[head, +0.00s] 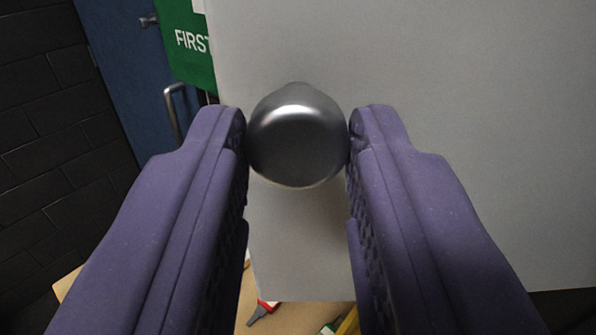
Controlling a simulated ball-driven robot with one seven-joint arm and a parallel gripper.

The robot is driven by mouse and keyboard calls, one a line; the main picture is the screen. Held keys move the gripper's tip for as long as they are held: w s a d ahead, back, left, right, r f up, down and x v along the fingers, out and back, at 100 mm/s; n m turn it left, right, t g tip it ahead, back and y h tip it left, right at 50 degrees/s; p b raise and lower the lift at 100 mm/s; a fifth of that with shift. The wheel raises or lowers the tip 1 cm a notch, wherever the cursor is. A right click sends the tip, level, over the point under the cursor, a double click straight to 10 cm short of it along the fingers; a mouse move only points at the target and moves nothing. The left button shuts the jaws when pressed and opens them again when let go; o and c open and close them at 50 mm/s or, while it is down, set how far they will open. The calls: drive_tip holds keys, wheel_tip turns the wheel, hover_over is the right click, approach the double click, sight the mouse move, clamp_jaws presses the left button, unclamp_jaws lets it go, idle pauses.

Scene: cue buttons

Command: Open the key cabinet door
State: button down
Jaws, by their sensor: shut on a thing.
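A round, shiny grey metal knob (297,140) sits near the left edge of a plain light-grey door panel (460,130), which I take to be the key cabinet door. My gripper (298,138) has its two purple fingers on either side of the knob, shut on it, with the tips touching its left and right sides. The panel fills the middle and right of the head view. Its hinges and the inside of the cabinet are not in view.
Behind the panel on the left are a green sign (186,45) reading "FIRS", a blue door (125,60) with a metal handle (173,112), and a dark brick wall (50,130). Below is a tan surface (295,318) with a red-and-grey item (262,311).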

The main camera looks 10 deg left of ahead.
drive_tip(key=c, duration=0.8)
unclamp_jaws()
drive_tip(key=shift+s, duration=0.1)
drive_tip(key=s+d, duration=0.1)
drive_tip(key=s, duration=0.6)
drive_tip(key=shift+s+p, duration=0.25)
drive_tip(key=shift+p, duration=0.05)
